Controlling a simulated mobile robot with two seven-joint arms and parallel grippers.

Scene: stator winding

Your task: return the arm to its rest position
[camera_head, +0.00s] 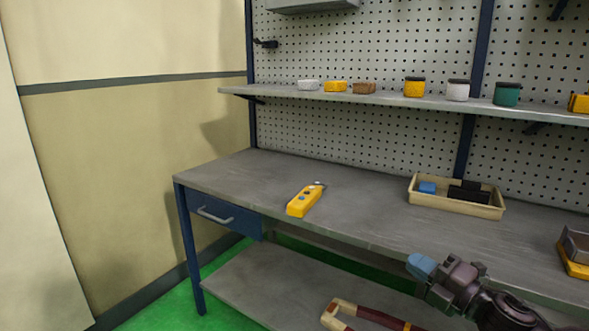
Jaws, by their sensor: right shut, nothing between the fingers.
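My right arm (500,311) comes in from the lower right corner, dark and jointed. Its gripper (421,266) shows with blue fingertips pointing to the upper left. The fingers are shut and hold nothing. In this view it overlaps the front edge of the grey workbench (240,180); I cannot tell how far it is from the edge. My left gripper does not show.
A yellow handheld device (304,200) lies on the bench. A beige tray (455,202) holds blue and black blocks. A yellow and grey object (574,254) sits at the right edge. Several small containers line the shelf (385,98). A red and cream object (365,314) shows below.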

